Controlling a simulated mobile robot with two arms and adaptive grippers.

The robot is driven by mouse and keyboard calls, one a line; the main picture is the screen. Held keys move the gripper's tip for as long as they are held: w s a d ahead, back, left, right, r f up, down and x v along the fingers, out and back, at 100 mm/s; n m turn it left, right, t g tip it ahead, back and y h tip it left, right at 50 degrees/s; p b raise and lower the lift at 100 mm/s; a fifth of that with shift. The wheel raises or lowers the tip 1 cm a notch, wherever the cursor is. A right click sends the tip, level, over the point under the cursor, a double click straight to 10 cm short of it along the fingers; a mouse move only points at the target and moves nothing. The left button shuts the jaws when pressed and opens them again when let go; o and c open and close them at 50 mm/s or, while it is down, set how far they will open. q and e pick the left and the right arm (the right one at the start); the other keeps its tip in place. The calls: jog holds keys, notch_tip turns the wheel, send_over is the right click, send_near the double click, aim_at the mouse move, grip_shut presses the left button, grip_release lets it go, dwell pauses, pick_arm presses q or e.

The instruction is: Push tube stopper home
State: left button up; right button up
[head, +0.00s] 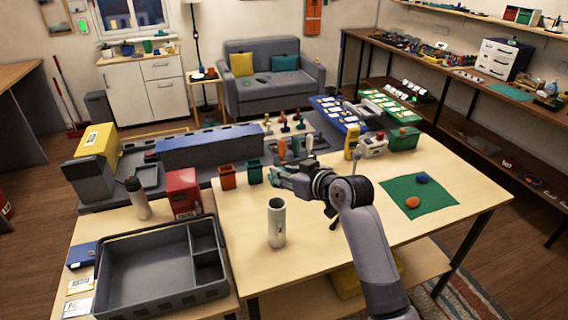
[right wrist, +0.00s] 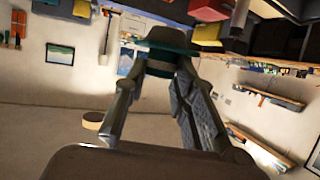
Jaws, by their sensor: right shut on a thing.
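A pale upright tube (head: 277,224) stands near the front left of the wooden table, with a dark opening at its top. My right gripper (head: 287,179) is above and behind the tube in the picture, apart from it. It is shut on a dark teal-edged thing, which shows between the fingertips in the right wrist view (right wrist: 168,58). I cannot tell whether this thing is the stopper. No separate stopper shows on the tube. My left gripper is not in view.
An orange-red bin (head: 227,176) and a teal bin (head: 255,172) stand behind the tube. A grey divided tray (head: 150,290) lies at the front left. A green mat (head: 430,198) lies at the right. The tabletop around the tube is clear.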

jog(key=shift+x, duration=1.1)
jog(key=shift+d+f, duration=0.1)
jog(key=shift+f, duration=0.15)
jog(key=shift+s+p, duration=0.1)
jog(key=shift+p, duration=0.25)
notch_tip(320, 180, down, 6)
jog(key=b, duration=0.3)
jog(key=shift+b, duration=0.35)
jog(key=shift+p, duration=0.4)
dwell(0.5)
jog(key=shift+f+b, duration=0.95)
jog(key=shift+f, duration=0.45)
dwell(0.4)
jog(key=o, duration=1)
